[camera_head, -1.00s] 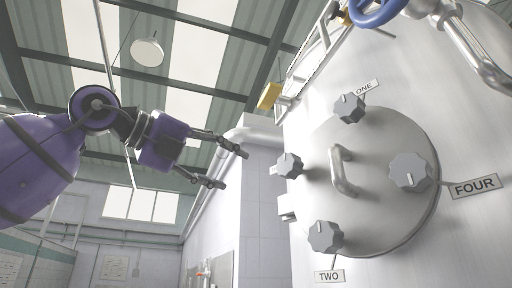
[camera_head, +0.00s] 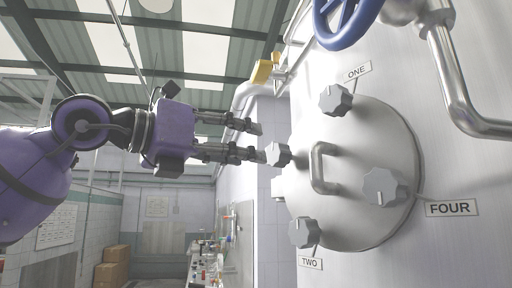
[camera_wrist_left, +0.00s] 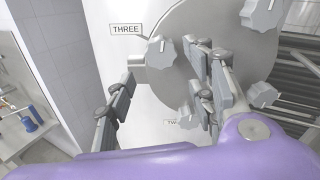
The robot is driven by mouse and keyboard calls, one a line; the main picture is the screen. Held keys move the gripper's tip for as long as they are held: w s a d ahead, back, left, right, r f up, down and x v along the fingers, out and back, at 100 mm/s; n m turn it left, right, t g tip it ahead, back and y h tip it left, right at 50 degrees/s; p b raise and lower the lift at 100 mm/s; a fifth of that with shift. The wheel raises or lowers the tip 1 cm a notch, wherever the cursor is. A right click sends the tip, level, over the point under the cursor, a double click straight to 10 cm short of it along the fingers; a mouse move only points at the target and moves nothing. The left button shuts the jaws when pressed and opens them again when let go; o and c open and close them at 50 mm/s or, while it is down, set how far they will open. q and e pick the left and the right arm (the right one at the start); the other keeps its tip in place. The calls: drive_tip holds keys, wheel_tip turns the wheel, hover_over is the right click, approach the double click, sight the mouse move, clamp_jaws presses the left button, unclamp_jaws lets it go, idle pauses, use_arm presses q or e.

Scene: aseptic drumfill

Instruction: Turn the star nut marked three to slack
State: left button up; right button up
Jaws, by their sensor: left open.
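The star nut marked three (camera_head: 277,154) is a grey lobed knob at the left edge of the round steel cover (camera_head: 372,222). In the left wrist view the nut (camera_wrist_left: 160,52) shows beside its THREE label (camera_wrist_left: 126,29), with a pale line on its face. My left gripper (camera_head: 259,142) is open and empty, its fingers pointing right at the nut, the lower fingertip very close to it. In the wrist view the nut appears between and beyond the fingertips (camera_wrist_left: 165,62). Contact cannot be told. My right gripper is not in view.
Other star nuts sit around the cover: one (camera_head: 335,100), two (camera_head: 304,232) and four (camera_head: 385,188). A bar handle (camera_head: 321,168) stands out from the cover's middle. A blue handwheel (camera_head: 345,22) and a steel pipe (camera_head: 452,80) are above. Open room lies left of the tank.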

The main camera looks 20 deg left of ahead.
sight(271, 154)
use_arm(q)
drive_tip(key=shift+w+d+r+m+p, duration=0.25)
drive_tip(key=shift+w+p, duration=0.1)
drive_tip(key=shift+w, duration=0.15)
drive_tip(key=shift+w+d+r+m+p, duration=0.2)
drive_tip(key=shift+w+p, duration=0.1)
drive_tip(key=shift+w, duration=0.15)
drive_tip(key=x, duration=0.4)
drive_tip(key=shift+w+d+p, duration=0.1)
drive_tip(key=shift+d+p, duration=0.1)
drive_tip(key=shift+p, duration=0.2)
drive_tip(key=shift+w+d+f, duration=0.15)
drive_tip(key=shift+w, duration=0.25)
drive_tip(key=c, duration=1.1)
drive_tip(key=shift+n, duration=0.85)
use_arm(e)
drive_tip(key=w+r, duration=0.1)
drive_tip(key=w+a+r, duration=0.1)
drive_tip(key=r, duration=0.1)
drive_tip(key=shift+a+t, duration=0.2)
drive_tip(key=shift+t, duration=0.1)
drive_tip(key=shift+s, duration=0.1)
